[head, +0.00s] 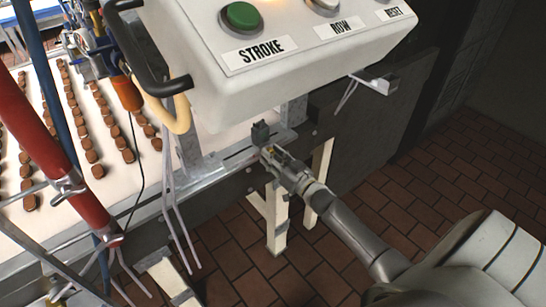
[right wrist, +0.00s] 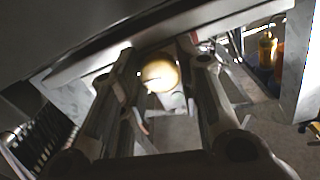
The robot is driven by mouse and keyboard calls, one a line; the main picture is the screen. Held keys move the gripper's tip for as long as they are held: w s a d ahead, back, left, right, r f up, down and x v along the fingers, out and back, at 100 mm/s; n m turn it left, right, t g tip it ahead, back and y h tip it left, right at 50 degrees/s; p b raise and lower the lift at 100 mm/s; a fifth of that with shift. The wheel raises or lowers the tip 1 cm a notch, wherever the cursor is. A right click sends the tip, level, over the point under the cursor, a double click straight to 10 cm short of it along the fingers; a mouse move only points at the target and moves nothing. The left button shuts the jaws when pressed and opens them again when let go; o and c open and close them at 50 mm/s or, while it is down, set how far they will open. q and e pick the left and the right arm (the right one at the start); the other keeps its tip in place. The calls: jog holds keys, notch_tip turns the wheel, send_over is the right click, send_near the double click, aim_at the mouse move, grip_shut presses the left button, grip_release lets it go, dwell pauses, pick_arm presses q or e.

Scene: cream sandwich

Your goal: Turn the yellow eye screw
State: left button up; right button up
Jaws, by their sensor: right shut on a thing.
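The yellow eye screw shows in the right wrist view (right wrist: 160,76) as a round, brightly lit yellow disc between my fingers. My right gripper (head: 268,151) reaches in from the lower right to the grey rail below the control box. It is shut on the yellow eye screw, with one finger on each side of it in the right wrist view (right wrist: 158,68). My left gripper is not in view.
A white conveyor (head: 45,95) with rows of brown biscuits lies left. White legs (head: 277,215) stand below the rail. Cables hang nearby. The brick floor (head: 390,180) at right is clear.

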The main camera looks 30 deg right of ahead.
jog(key=shift+n, duration=0.3)
jog(key=shift+d+n+b, duration=0.1)
jog(key=shift+n+b, duration=2.25)
jog(key=shift+n, duration=6.15)
jog(key=o, duration=1)
